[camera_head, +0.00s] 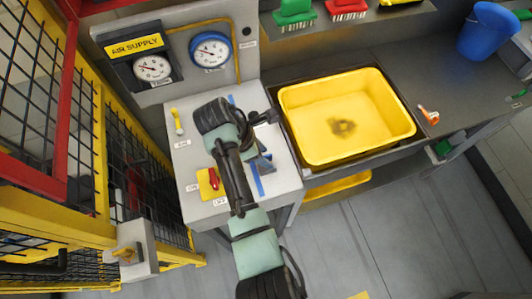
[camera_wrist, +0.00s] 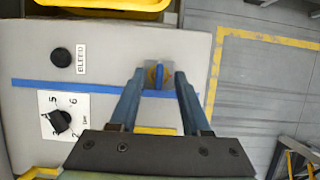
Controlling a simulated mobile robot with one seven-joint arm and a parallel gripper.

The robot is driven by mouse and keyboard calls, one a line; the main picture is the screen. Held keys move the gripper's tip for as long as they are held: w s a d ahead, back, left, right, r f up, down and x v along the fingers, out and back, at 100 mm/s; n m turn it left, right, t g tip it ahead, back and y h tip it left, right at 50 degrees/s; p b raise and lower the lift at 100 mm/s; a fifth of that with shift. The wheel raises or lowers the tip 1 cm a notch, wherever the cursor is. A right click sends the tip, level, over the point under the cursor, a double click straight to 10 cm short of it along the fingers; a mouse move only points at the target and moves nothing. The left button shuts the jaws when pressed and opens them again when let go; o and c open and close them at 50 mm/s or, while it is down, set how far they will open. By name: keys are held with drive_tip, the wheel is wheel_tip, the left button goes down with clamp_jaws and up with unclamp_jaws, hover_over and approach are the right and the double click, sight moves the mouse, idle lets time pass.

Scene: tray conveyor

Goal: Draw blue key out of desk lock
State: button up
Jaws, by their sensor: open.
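The blue key (camera_wrist: 159,76) stands in the desk lock (camera_wrist: 151,84), a small square plate on the panel's edge, in the wrist view. My gripper (camera_wrist: 159,77) is open, with one finger on each side of the key. Gaps show between the key and both fingers. How far the fingertips are above the panel is hard to tell. In the head view my gripper (camera_head: 264,165) is over the right side of the light grey desk panel (camera_head: 285,183), and my arm and gripper hide the key and lock there.
A yellow bin (camera_head: 303,95) stands right of the panel. A black knob (camera_wrist: 61,58) marked BLEED and a numbered dial (camera_wrist: 60,121) lie left of the lock in the wrist view. A red-handled switch (camera_head: 213,178) is on the panel. Open floor lies in front.

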drive_tip(key=shift+x, duration=1.05)
clamp_jaws()
drive_tip(key=shift+a+r+p, duration=0.1)
drive_tip(key=shift+r+p, duration=0.1)
drive_tip(key=shift+p, duration=0.25)
drive_tip(key=shift+w+a+r+p, duration=0.1)
drive_tip(key=shift+r+p, duration=0.4)
drive_tip(key=shift+r, duration=0.05)
drive_tip(key=shift+r+p, duration=0.35)
drive_tip(key=shift+p, duration=0.05)
drive_tip(key=shift+r, duration=0.1)
drive_tip(key=shift+r+p, duration=0.65)
drive_tip(key=shift+p, duration=0.25)
